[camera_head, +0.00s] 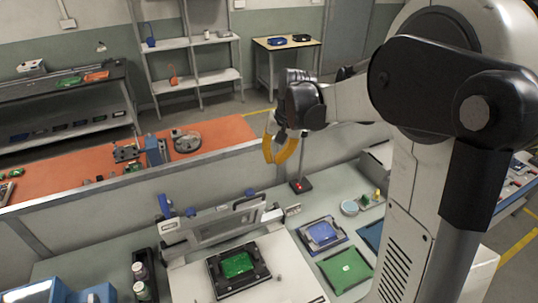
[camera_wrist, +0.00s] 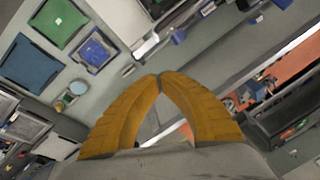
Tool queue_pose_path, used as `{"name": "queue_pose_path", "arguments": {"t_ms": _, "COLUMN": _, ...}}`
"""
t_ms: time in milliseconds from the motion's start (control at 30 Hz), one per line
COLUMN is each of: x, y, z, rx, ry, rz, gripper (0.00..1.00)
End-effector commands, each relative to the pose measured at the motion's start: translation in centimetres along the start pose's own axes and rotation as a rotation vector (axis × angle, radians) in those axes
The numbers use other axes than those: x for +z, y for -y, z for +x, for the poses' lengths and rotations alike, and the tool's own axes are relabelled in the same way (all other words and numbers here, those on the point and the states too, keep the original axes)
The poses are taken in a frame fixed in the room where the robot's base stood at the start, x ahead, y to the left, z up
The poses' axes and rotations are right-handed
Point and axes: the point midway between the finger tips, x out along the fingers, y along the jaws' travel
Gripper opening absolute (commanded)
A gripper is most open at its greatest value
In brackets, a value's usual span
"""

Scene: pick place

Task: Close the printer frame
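The printer frame (camera_head: 235,221) is a light grey rectangular frame, raised and tilted up at the back of the printer. A blue knob (camera_head: 165,204) stands near its left end. Below it, the printer's white bed (camera_head: 190,281) carries a black holder (camera_head: 216,283) with a green board (camera_head: 237,264). My gripper (camera_head: 270,160) has yellow curved fingers and hangs in the air above and behind the frame's right end, apart from it. In the wrist view the fingertips (camera_wrist: 160,77) meet, with nothing between them.
Right of the printer lie a blue board in a tray (camera_head: 322,234) and a green mat (camera_head: 346,269). A small stand with a red light (camera_head: 300,185) is near my gripper. Bottles (camera_head: 141,275) stand at the left. An orange-topped bench (camera_head: 90,190) lies behind the low wall.

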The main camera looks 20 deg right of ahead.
Motion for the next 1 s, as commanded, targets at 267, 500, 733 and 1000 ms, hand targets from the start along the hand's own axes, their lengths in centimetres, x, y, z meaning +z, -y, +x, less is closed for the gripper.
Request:
{"name": "queue_pose_path", "arguments": {"t_ms": 267, "x": -0.1, "y": 0.0, "z": 6.2, "rx": 0.000, "ry": -0.001, "rz": -0.002, "gripper": 0.00}}
{"name": "queue_pose_path", "arguments": {"t_ms": 500, "x": 2.6, "y": 0.1, "z": 7.9, "rx": 0.000, "ry": -0.001, "rz": -0.002, "gripper": 0.00}}
{"name": "queue_pose_path", "arguments": {"t_ms": 733, "x": 3.9, "y": 0.0, "z": 8.2, "rx": 0.000, "ry": -0.002, "rz": -0.002, "gripper": 0.00}}
{"name": "queue_pose_path", "arguments": {"t_ms": 1000, "x": 3.9, "y": 0.0, "z": 8.2, "rx": 0.000, "ry": -0.002, "rz": -0.002, "gripper": 0.00}}
